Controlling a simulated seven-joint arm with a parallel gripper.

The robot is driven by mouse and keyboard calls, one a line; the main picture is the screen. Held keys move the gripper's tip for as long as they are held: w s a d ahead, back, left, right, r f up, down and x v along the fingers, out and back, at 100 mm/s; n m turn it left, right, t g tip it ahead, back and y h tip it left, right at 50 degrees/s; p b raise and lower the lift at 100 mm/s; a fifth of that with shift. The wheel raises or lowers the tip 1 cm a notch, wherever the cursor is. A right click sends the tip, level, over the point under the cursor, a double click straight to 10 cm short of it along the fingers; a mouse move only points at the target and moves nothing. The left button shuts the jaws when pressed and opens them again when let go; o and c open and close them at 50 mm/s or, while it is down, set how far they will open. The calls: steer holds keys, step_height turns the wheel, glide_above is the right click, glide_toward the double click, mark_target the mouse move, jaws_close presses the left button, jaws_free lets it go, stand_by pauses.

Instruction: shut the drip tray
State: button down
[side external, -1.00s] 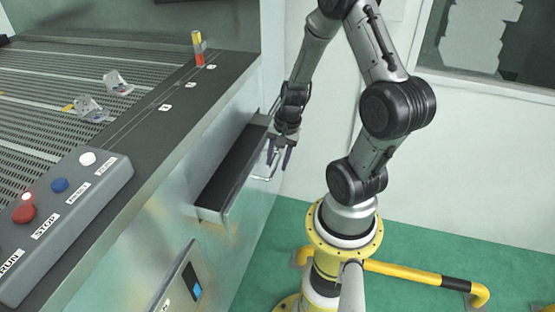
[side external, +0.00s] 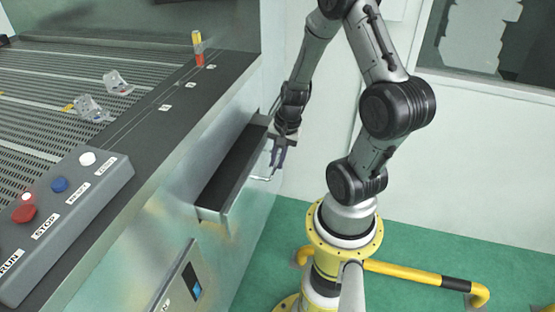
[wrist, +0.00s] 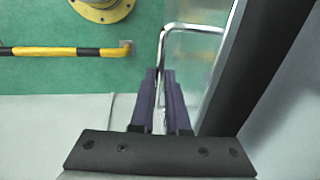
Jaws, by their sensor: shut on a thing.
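The drip tray (side external: 226,183) is a long, dark-floored metal drawer that stands out from the side of the machine. Its bar handle (side external: 262,178) is on the outer front face. My gripper (side external: 277,166) points down at that front, with its purple fingers closed together on the handle. In the wrist view my gripper (wrist: 161,76) is shut around the chrome handle (wrist: 193,28), beside the tray's front panel. The fingers hide part of the bar.
A yellow-and-black floor rail (side external: 415,274) runs right of my base. The green floor beside the tray is clear.

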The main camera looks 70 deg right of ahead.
stand_by(0.8)
steer(key=w, duration=0.8)
steer(key=shift+w+d+r, duration=0.1)
steer(key=shift+w, duration=0.25)
steer(key=c, duration=1)
jaws_free()
steer(key=shift+w, duration=0.1)
steer(key=shift+o, duration=0.5)
step_height(320, 180, up, 14)
steer(key=s, duration=0.3)
steer(key=shift+f, duration=0.25)
steer(key=shift+w, duration=0.15)
